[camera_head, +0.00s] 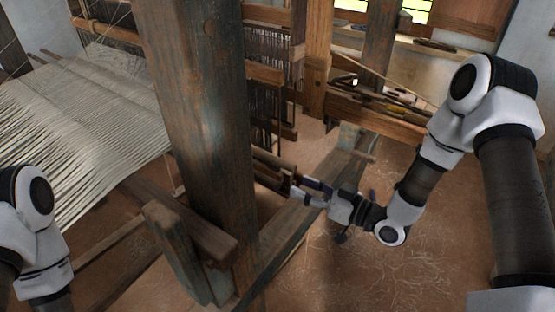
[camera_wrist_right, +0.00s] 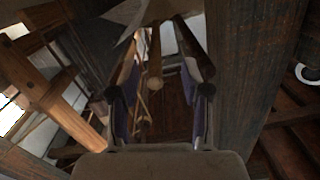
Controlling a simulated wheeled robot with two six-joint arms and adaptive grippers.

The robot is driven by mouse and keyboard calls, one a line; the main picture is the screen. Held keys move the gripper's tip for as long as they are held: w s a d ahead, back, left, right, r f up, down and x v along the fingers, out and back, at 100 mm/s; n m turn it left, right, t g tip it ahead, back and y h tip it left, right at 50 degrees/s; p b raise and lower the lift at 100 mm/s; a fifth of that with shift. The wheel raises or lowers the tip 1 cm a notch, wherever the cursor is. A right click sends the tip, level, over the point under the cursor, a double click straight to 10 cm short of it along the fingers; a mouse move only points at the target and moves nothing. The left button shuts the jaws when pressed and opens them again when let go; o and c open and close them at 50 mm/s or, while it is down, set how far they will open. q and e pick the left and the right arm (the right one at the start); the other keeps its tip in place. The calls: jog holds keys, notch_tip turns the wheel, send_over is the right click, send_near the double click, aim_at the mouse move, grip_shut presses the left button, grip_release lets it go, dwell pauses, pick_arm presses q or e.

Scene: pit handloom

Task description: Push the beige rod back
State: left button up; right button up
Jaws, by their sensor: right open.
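The beige rod (camera_wrist_right: 155,65) shows in the right wrist view with its round end facing the camera, between two darker rods. In the head view a cluster of rod ends lies right of the thick post; I cannot surely tell which is beige. My right gripper (camera_head: 297,188) is at these rod ends, pointing left. In the right wrist view the gripper (camera_wrist_right: 160,95) has its fingers apart, one each side of the beige rod's end. I cannot tell whether anything touches the rod. My left gripper is out of view; only left arm links show.
A thick dark wooden post (camera_head: 200,120) stands just left of the rods. White warp threads (camera_head: 75,120) stretch at the left. A low wooden beam (camera_head: 300,230) runs below my right gripper. A bench with loose sticks (camera_head: 385,110) stands behind.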

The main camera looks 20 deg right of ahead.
aim_at(284, 161)
jog(key=shift+t, duration=0.4)
jog(key=w+a+r, duration=0.1)
jog(key=w, duration=0.1)
jog(key=w+a+r+p, duration=0.1)
jog(key=w, duration=0.1)
jog(key=w+a+r+p, duration=0.1)
jog(key=w, duration=0.1)
jog(key=shift+w+a+r, duration=0.1)
jog(key=shift+w+a, duration=0.1)
jog(key=shift+w, duration=0.15)
jog(key=shift+w+a, duration=0.2)
jog(key=shift+w, duration=0.05)
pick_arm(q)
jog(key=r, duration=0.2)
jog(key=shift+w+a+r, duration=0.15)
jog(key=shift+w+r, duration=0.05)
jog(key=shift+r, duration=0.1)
pick_arm(e)
jog(key=shift+w+a, duration=0.1)
jog(key=shift+w, duration=0.05)
